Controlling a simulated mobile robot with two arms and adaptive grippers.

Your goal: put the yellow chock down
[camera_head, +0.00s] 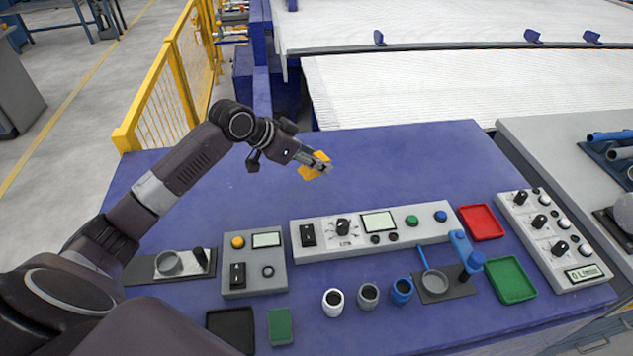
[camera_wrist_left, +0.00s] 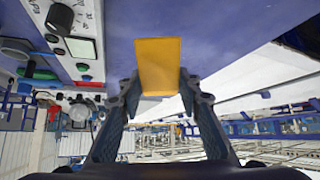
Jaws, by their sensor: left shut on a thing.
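The yellow chock (camera_head: 311,170) is a small block held in the fingers of my left gripper (camera_head: 318,164), over the back middle of the blue table (camera_head: 400,160). In the left wrist view the chock (camera_wrist_left: 158,66) shows as a yellow block between the two fingertips of my left gripper (camera_wrist_left: 158,90). The left gripper is shut on it. The head view does not clearly show whether the chock touches the table or hangs above it. My right gripper is not in view.
A long grey control panel (camera_head: 297,240) lies in front of the gripper. A red tray (camera_head: 482,222), a green tray (camera_head: 511,279) and several small cups stand nearer the front. A yellow fence (camera_head: 170,90) stands behind left. The table's back area around the chock is clear.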

